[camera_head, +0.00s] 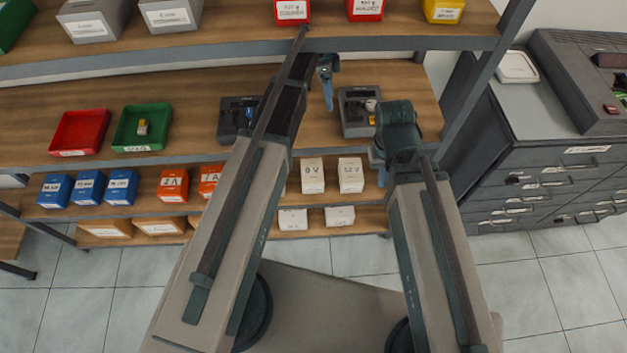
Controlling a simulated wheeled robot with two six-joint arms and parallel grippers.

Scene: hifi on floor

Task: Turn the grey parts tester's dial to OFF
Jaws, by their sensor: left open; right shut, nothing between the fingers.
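A grey tester (351,126) with a dark top panel and a pale round part, possibly its dial, stands on the middle shelf. My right arm's wrist partly covers its right side, and I cannot read the dial's setting. A darker tester (229,122) with a blue part stands to its left, partly behind my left arm. My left gripper (326,88) is open, at the grey tester's upper left in the picture, with no visible contact. My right gripper (377,168) is shut and empty, at the shelf's front edge, right of and below the grey tester, mostly hidden by its wrist.
A red tray (80,131) and a green tray (141,128) stand left on the middle shelf (185,87). Several labelled boxes fill the lower shelves. The upper shelf (230,27) overhangs behind my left arm. A grey cabinet (535,150) stands right of the rack's post.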

